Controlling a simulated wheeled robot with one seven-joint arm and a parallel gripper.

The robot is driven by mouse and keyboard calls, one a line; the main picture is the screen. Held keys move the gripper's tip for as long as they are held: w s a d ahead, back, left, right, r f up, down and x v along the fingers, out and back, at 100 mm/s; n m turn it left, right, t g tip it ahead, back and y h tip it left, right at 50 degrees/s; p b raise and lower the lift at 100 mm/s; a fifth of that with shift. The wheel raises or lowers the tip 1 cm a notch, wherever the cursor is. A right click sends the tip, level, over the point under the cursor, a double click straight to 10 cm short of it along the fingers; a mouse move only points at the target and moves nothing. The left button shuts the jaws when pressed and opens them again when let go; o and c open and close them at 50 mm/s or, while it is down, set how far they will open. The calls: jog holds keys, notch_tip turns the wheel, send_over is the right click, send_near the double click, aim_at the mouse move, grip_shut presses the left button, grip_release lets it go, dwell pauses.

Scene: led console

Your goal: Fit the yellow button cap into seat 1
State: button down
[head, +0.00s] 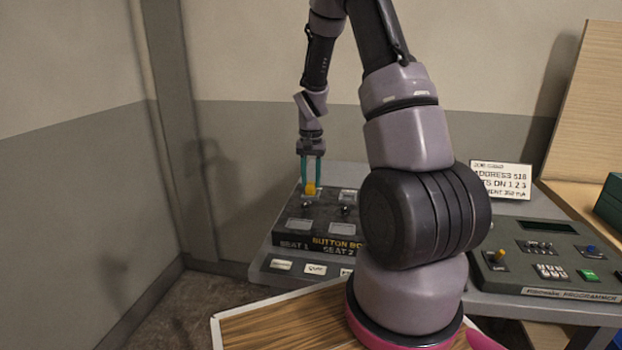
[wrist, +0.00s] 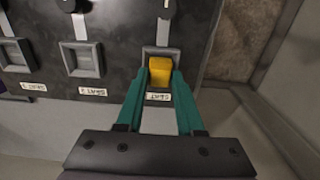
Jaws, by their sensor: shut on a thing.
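The yellow button cap (head: 310,188) is between the teal fingers of my gripper (head: 311,183), at the back left of the dark button box (head: 296,226). In the wrist view the cap (wrist: 160,71) is held between both fingertips (wrist: 160,80), which are shut on it. It lies over seat 1, whose grey square frame (wrist: 160,51) shows at its far edge. The cap and fingers hide the rest of that seat. I cannot tell whether the cap is down inside the frame or just above it.
The seat 2 frame (wrist: 83,60) and another seat frame (wrist: 15,55) lie to the left in the wrist view, both empty. Small dark knobs (wrist: 68,5) stand near the seats. A grey programmer console (head: 550,256) and a white sign (head: 501,181) are at the right.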

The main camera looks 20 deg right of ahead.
jog(key=shift+f, duration=0.35)
dwell(0.3)
jog(key=shift+c, duration=2.3)
grip_release()
jog(key=shift+r, duration=0.1)
notch_tip(320, 180, up, 11)
jog(key=shift+f, duration=0.2)
